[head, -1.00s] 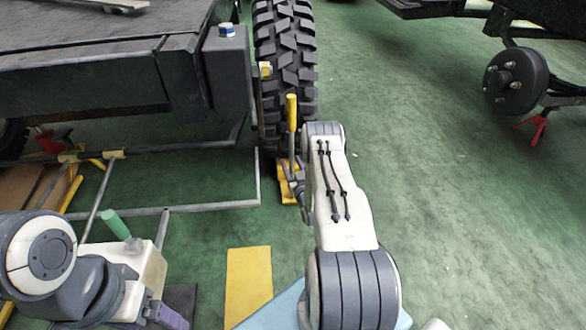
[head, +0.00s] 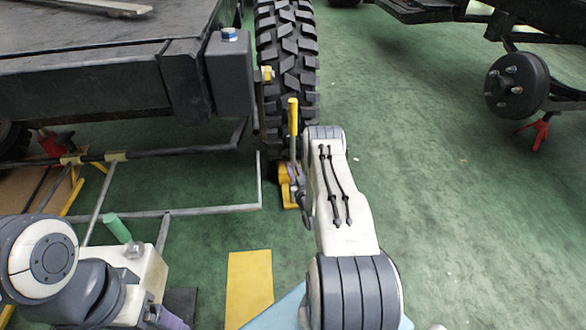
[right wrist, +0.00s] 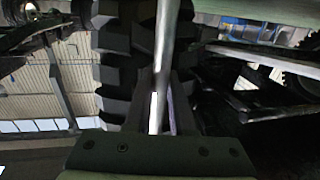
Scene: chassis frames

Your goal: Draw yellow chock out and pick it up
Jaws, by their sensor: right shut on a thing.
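The yellow chock (head: 290,190) lies on the green floor at the foot of the big treaded tyre (head: 288,70). A handle with a yellow grip (head: 293,116) stands nearly upright above it. My right gripper (head: 297,178) is shut on this handle, below the grip; my forearm partly hides it. In the right wrist view a silver rod (right wrist: 160,85) runs between the two fingers, with the tyre behind. I cannot tell whether the chock touches the tyre. My left gripper (head: 160,316) is low at the left, only partly in view, and its fingers are not clear.
A metal tube frame (head: 205,210) lies left of the chock. A dark chassis (head: 85,80) with a beam end overhangs at the upper left. A yellow mat (head: 249,285) lies in front. A wheel hub (head: 517,84) stands at the right. The floor between is open.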

